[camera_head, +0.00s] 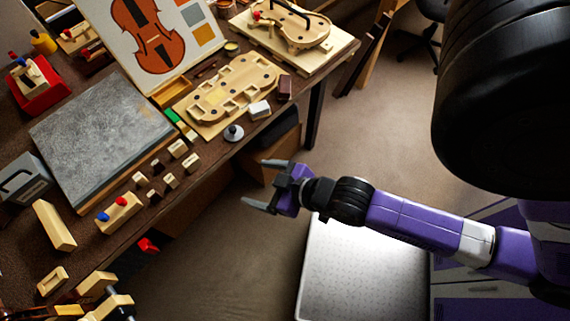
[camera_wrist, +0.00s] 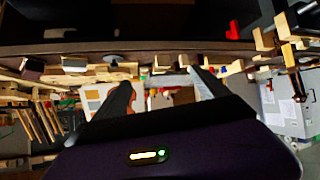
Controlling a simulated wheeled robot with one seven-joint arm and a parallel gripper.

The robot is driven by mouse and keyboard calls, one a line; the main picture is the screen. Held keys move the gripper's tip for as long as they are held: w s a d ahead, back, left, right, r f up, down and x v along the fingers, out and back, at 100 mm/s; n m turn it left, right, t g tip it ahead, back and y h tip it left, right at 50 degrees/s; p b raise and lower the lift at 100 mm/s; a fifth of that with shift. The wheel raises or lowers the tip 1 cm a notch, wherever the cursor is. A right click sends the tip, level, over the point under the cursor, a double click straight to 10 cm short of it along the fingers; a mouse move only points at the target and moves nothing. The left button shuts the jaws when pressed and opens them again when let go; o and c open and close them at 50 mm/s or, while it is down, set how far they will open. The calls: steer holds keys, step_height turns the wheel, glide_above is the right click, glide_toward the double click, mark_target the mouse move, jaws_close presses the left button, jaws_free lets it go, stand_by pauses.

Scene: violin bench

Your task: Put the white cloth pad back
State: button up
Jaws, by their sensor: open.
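A small white pad (camera_head: 260,110), which looks like the white cloth pad, lies on the bench near its front edge. It sits beside the light wooden violin form and next to a dark brown block (camera_head: 285,87). The pad also shows in the wrist view (camera_wrist: 75,64), at the left by the bench edge. My gripper (camera_head: 256,183) is open and empty, out in front of the bench edge and apart from the pad. Its two fingers (camera_wrist: 163,88) show spread in the wrist view with nothing between them.
A grey-knobbed disc (camera_head: 233,133) stands at the bench edge. The violin form (camera_head: 235,88) lies behind the pad. Several small wood blocks (camera_head: 178,149) and a grey stone slab (camera_head: 100,130) are to the left. Open floor (camera_head: 365,130) lies right of the bench.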

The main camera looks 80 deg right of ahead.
steer(key=s+a+r+n+t+y, duration=0.1)
steer(key=s+a+r+t, duration=0.1)
steer(key=r, duration=0.5)
steer(key=s+a+r+n+t+y, duration=0.1)
steer(key=s+a+r+t+y, duration=0.1)
steer(key=s+a+r, duration=0.3)
step_height(320, 180, up, 3)
steer(key=shift+s+a+f, duration=0.1)
steer(key=shift+s+a, duration=0.2)
steer(key=shift+a, duration=0.4)
